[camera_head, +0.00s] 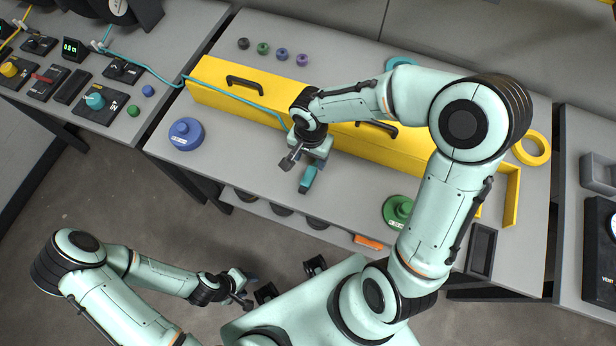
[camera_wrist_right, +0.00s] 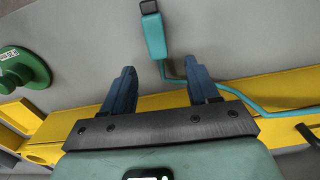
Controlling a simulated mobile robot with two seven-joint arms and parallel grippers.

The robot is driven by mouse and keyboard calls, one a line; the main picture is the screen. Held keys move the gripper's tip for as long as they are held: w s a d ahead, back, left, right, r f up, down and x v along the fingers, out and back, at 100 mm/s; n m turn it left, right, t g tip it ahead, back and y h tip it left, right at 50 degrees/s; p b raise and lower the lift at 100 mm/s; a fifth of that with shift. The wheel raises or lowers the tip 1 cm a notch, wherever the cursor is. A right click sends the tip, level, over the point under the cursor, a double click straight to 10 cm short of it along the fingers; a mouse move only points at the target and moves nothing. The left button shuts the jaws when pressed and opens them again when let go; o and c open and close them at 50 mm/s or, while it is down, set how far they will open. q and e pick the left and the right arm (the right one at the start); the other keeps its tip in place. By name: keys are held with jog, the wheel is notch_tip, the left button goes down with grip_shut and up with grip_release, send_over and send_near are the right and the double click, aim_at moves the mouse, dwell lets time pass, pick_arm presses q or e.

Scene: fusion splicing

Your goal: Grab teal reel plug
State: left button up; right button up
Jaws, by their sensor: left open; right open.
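The teal reel plug (camera_head: 308,180) lies on the grey bench top, beyond my right gripper (camera_head: 302,164) and towards the bench's front edge. In the right wrist view the plug (camera_wrist_right: 153,36) has a teal body and a dark square tip. It lies ahead of the two open blue fingers, between their lines, with no visible contact. Its teal cable (camera_wrist_right: 270,109) runs back between the fingers and over the yellow channel. My right gripper is open and empty. My left gripper (camera_head: 242,290) is open and empty, low in front of the bench.
A yellow channel with black handles (camera_head: 225,92) crosses the bench behind the plug. A blue reel (camera_head: 186,133) stands at left, a green reel (camera_head: 397,208) at right. Several small coloured pegs (camera_head: 263,48) stand at the back. The bench top left of the plug is clear.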

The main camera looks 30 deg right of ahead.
aim_at(311, 171)
jog(key=f, duration=0.6)
jog(key=shift+s+f, duration=0.2)
jog(key=shift+f, duration=0.1)
grip_shut()
jog(key=shift+r, duration=0.15)
